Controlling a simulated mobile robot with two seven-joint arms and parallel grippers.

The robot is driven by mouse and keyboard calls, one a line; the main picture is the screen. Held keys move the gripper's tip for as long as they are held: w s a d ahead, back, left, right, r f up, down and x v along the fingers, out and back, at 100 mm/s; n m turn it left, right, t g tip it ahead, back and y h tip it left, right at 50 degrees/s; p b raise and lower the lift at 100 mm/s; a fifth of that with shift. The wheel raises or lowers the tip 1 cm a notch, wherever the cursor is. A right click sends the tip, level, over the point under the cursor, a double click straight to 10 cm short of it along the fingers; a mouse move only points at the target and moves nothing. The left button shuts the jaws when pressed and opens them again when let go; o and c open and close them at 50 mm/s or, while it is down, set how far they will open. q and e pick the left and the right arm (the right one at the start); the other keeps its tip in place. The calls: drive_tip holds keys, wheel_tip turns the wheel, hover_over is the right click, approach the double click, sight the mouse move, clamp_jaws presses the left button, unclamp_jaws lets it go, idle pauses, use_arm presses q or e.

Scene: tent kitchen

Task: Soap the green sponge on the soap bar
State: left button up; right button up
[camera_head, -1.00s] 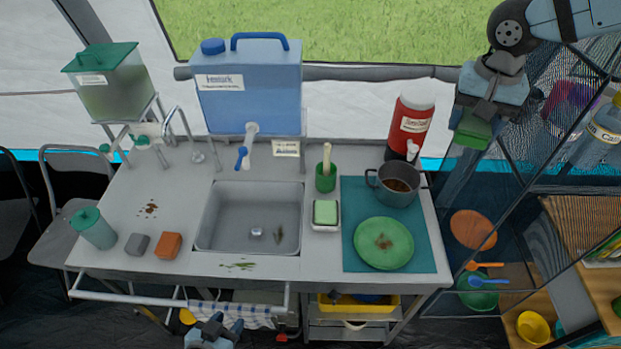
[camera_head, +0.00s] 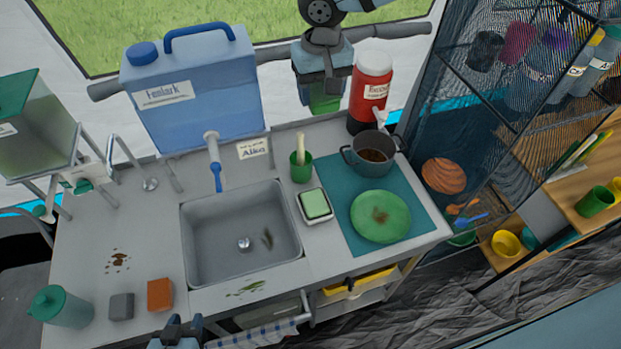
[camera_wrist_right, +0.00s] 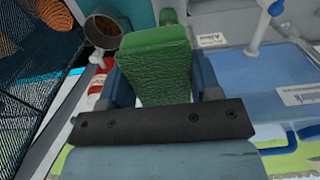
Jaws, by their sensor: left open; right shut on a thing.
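My right gripper (camera_head: 322,88) is shut on the green sponge (camera_head: 324,103) and holds it in the air at the back of the counter, beside the red bottle. The sponge (camera_wrist_right: 157,66) fills the middle of the right wrist view, between the fingers. The pale green soap bar (camera_head: 315,204) lies in a white dish (camera_head: 327,220) on the counter, right of the sink. The sponge is apart from the soap. My left gripper (camera_head: 176,330) is open at the counter's front edge, low in the head view; nothing shows in it.
The sink (camera_head: 241,235) holds scraps. A blue water jug (camera_head: 200,95) and a red bottle (camera_head: 369,95) stand behind. A green cup (camera_head: 301,168) with a brush is behind the soap. A pot (camera_head: 371,153) and green plate (camera_head: 380,217) sit on a teal mat (camera_head: 344,240).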

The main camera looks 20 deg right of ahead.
drive_tip(key=w+a+f+n, duration=0.2)
drive_tip(key=a+f+n, duration=0.2)
drive_tip(key=a+f, duration=0.8)
drive_tip(key=d+f+m, duration=0.1)
drive_tip(key=d+f, duration=0.3)
drive_tip(key=f, duration=0.1)
drive_tip(key=s+d+f+m, duration=0.1)
drive_tip(key=d+f, duration=0.2)
drive_tip(key=f, duration=0.3)
drive_tip(key=d+f+m, duration=0.1)
drive_tip(key=d+f, duration=0.3)
drive_tip(key=f, duration=0.2)
drive_tip(key=shift+s+d+f, duration=0.15)
drive_tip(key=shift+s+d, duration=0.2)
drive_tip(key=shift+f, duration=0.75)
wheel_tip(320, 180, down, 3)
drive_tip(key=shift+f+b, duration=0.1)
drive_tip(key=shift+b, duration=0.8)
drive_tip(key=shift+f+b, duration=0.6)
drive_tip(key=shift+b, duration=0.05)
